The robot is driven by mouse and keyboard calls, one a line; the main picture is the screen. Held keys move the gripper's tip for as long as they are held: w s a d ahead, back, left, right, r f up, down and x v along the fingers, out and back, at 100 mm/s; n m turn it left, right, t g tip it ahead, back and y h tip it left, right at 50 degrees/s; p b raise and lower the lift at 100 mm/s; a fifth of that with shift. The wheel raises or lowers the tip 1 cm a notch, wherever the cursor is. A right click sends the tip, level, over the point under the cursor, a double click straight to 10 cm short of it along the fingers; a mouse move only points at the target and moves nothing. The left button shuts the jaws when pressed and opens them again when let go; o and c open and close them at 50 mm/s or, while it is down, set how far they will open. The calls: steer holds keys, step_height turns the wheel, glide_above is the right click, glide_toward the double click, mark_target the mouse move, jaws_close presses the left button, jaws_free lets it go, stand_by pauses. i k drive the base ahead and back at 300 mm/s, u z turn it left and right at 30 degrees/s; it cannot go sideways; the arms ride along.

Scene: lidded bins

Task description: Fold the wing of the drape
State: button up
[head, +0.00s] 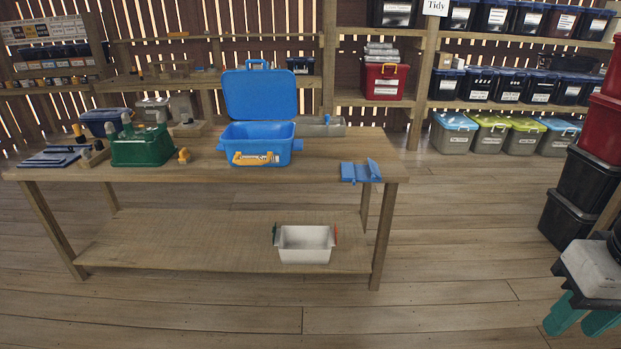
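A small blue piece (360,172) lies at the right end of the wooden workbench (335,150), close to its front edge. It looks like the drape: a mostly flat blue part with a part standing up at its right side, perhaps the wing. It is too small to tell how the parts join.
An open blue bin (258,135) with its lid raised stands mid-bench. A green box (141,146) and dark flat pieces (48,158) are at left. A white bin (305,243) sits on the lower shelf. Floor in front is clear; black bins (571,205) stand right.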

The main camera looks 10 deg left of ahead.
mark_target(375, 169)
steer(key=u, duration=0.15)
steer(key=i, duration=1.35)
steer(key=z, duration=0.95)
